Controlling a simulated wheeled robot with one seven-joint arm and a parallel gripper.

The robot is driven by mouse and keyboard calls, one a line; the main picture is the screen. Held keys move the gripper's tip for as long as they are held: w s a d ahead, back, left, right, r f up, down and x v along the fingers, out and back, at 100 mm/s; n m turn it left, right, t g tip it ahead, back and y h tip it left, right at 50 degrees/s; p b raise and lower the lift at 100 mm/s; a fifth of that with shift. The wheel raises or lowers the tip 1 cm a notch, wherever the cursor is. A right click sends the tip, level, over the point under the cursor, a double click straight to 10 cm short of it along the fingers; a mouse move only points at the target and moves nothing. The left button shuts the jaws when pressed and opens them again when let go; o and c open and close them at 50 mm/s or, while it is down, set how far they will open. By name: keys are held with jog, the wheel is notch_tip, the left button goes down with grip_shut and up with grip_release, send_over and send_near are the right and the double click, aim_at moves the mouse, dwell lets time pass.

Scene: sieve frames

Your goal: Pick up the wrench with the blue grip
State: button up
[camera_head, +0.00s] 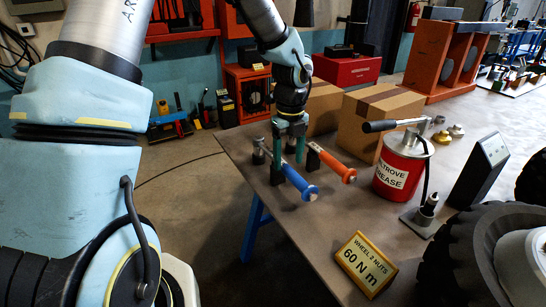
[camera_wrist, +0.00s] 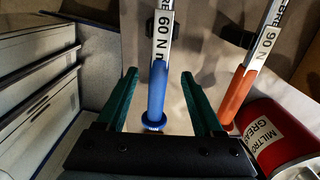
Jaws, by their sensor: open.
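The wrench with the blue grip (camera_head: 301,184) lies raised on dark supports on the table, its grip pointing toward the table's front edge. In the wrist view its blue grip (camera_wrist: 156,92) runs between my fingers, and its silver shaft reads "60 N m". My gripper (camera_head: 288,167) points down at this wrench. Its green fingers stand open on either side of the grip in the wrist view (camera_wrist: 158,75), with gaps on both sides. A second wrench with an orange grip (camera_head: 333,165), marked "90 N", lies to the right, outside my fingers.
The brown table (camera_head: 318,217) holds a red grease can (camera_head: 400,168), cardboard boxes (camera_head: 376,113) and a yellow "60 N m" sign (camera_head: 366,264). A dark upright device (camera_head: 479,170) and a large tyre (camera_head: 470,255) are at the right. The table's left edge is clear.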

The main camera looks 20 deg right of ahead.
aim_at(287, 166)
notch_tip(287, 166, down, 4)
jog(key=shift+w+a+f+p, duration=0.1)
jog(key=shift+p, duration=0.25)
jog(key=shift+c, duration=0.3)
grip_shut()
dwell(0.9)
